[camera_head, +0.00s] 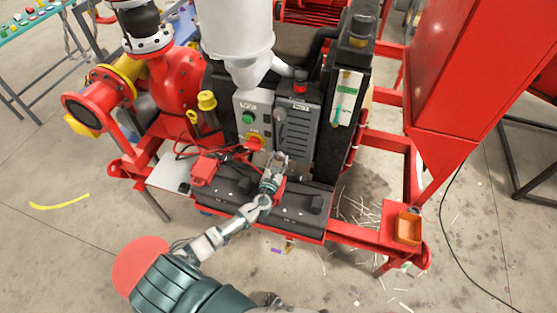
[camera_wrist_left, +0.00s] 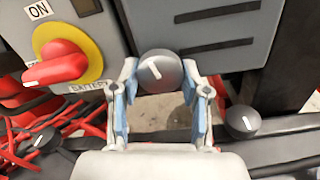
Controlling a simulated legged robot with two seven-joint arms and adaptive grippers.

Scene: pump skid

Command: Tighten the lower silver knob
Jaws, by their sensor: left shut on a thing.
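A round silver-grey knob (camera_wrist_left: 160,70) with a white mark sits between my left fingertips in the left wrist view, at the bottom edge of the grey control box. My left gripper (camera_wrist_left: 160,88) is shut on it, one finger on each side. In the head view my left gripper (camera_head: 279,159) is at the lower edge of the grey box (camera_head: 299,130), and its fingers largely hide the knob. Another grey knob (camera_head: 281,113) shows higher on the box. My right gripper is not in view.
A red switch (camera_wrist_left: 57,68) on a yellow disc is left of the gripper. Dark knobs (camera_wrist_left: 243,122) sit on the black batteries (camera_head: 290,212) below. Red cables (camera_wrist_left: 75,130) lie at the left. A white tank (camera_head: 237,35) hangs above, and an orange box (camera_head: 408,228) stands at the right.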

